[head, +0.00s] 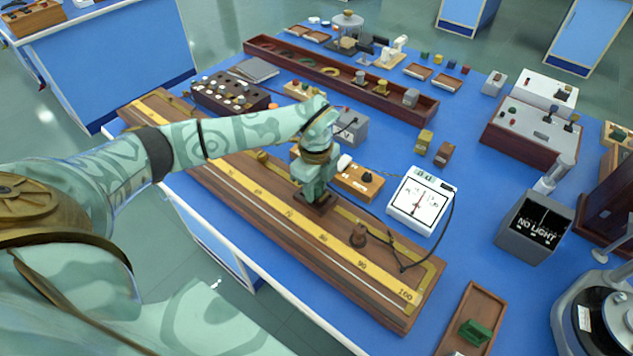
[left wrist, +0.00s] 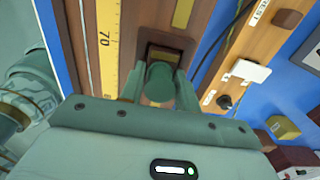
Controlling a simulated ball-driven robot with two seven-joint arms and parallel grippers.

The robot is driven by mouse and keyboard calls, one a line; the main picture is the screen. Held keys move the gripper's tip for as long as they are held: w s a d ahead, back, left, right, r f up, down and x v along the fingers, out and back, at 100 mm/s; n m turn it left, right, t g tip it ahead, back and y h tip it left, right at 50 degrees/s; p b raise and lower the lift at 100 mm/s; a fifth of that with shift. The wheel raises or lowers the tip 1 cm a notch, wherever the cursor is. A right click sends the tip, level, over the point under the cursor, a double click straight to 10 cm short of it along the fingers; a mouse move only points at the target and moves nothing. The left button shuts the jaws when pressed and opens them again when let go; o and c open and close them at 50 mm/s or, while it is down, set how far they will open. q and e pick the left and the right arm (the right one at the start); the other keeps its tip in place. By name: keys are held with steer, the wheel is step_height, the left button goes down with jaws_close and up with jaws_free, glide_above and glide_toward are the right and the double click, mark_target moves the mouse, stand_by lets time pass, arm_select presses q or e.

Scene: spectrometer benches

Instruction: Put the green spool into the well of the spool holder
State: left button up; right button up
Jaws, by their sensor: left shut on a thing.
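My left gripper (head: 313,197) points down over the long wooden bench with the yellow scale. In the left wrist view its fingers (left wrist: 160,90) are shut on the green spool (left wrist: 160,80), whose round end faces the camera. The brown spool holder (head: 322,209) is on the bench right under the gripper. The left wrist view shows its square brown rim (left wrist: 178,40) beyond the spool. The spool overlaps the dark well in that view, and I cannot tell how deep it sits. In the head view the gripper hides the spool.
A wooden strip with a black knob (head: 366,178) and a white meter (head: 420,200) lie right of the bench, with a black cable. A wooden tray with a green block (head: 475,332) is at the lower right.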

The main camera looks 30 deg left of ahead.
arm_select(q)
steer(key=shift+s+f, duration=0.1)
steer(key=shift+f, duration=0.15)
steer(key=o, duration=1.1)
steer(key=shift+f, duration=0.1)
steer(key=shift+s, duration=0.1)
step_height(320, 180, up, 17)
steer(key=p, duration=0.3)
steer(key=shift+w, duration=0.2)
steer(key=shift+f, duration=0.15)
